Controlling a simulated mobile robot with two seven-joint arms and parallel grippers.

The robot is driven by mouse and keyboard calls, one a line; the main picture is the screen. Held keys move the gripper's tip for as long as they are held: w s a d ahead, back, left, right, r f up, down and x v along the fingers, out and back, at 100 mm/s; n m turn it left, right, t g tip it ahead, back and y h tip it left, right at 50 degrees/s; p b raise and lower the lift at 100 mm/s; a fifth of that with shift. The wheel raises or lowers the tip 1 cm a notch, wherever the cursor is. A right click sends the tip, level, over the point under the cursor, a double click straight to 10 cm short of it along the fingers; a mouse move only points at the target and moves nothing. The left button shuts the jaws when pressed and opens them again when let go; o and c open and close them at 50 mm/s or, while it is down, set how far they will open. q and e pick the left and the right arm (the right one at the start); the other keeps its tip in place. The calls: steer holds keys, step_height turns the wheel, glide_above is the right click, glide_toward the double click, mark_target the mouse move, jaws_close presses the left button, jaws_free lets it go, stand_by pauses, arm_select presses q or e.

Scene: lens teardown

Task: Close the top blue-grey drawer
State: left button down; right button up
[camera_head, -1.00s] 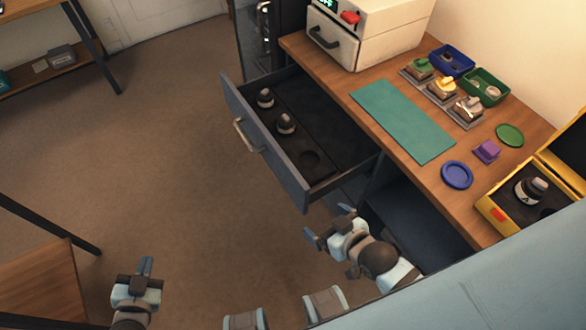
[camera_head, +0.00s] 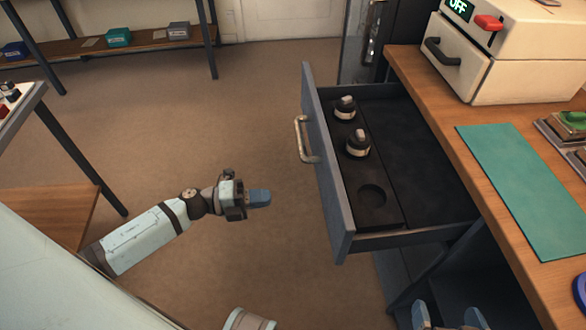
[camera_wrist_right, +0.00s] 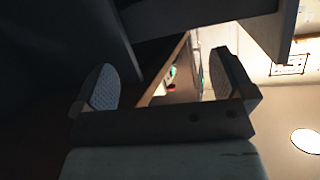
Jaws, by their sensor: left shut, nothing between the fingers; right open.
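The top blue-grey drawer (camera_head: 330,185) is pulled far out from under the wooden workbench. Its metal handle (camera_head: 306,140) is on the front panel, facing left. Inside, two lens parts (camera_head: 345,108) (camera_head: 358,143) sit in a dark insert with an empty round recess; the drawer's other half looks empty. My left gripper (camera_head: 260,198) is shut and empty, to the left of the drawer front and lower in the picture, apart from the handle. My right gripper (camera_head: 447,316) is open at the bottom edge, below the drawer; its fingers also show in the right wrist view (camera_wrist_right: 163,85).
The workbench (camera_head: 420,70) carries a white machine (camera_head: 510,50) with a red button and a teal mat (camera_head: 525,185). A shelf (camera_head: 130,45) stands at the back left, and a table (camera_head: 20,105) at the left. The floor left of the drawer is clear.

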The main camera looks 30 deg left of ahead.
mark_target(325, 192)
arm_select(q)
steer(key=b+x, duration=0.1)
steer(key=x, duration=1)
steer(key=shift+w, duration=0.15)
steer(key=shift+x, duration=0.75)
arm_select(e)
steer(key=shift+w+a+r+t+y, duration=0.3)
steer(key=shift+a+r+t, duration=0.1)
steer(key=shift+r, duration=0.3)
steer(key=shift+w+a+r+t+y, duration=0.2)
steer(key=shift+w+a+r+t, duration=0.15)
steer(key=shift+r, duration=0.35)
